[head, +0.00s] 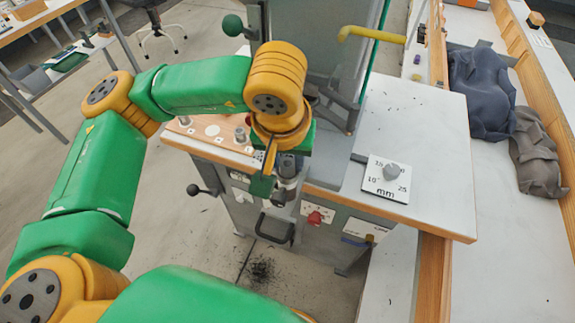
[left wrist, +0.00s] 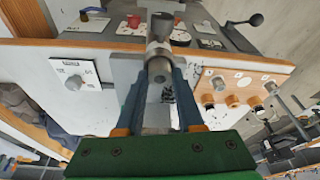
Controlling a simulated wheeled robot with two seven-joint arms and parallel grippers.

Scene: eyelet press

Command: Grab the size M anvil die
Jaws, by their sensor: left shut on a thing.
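My left gripper (head: 268,180) is in front of the press, pointing down beside the orange wooden die board (head: 228,144). In the left wrist view, its two blue-grey fingers (left wrist: 158,90) are closed around a grey metal cylinder (left wrist: 157,70). The cylinder lines up with a metal collar and a dark post (left wrist: 162,27) of the press; I cannot tell whether they are joined. No size mark is readable on the cylinder, so I cannot tell if it is the size M anvil die. The board also shows in the left wrist view (left wrist: 228,68) with several small dies and white labels. My right gripper is not in view.
A white plate marked in mm with a grey knob (head: 391,172) lies on the press table at the right. Dark cloth bundles (head: 480,90) lie on the right bench.

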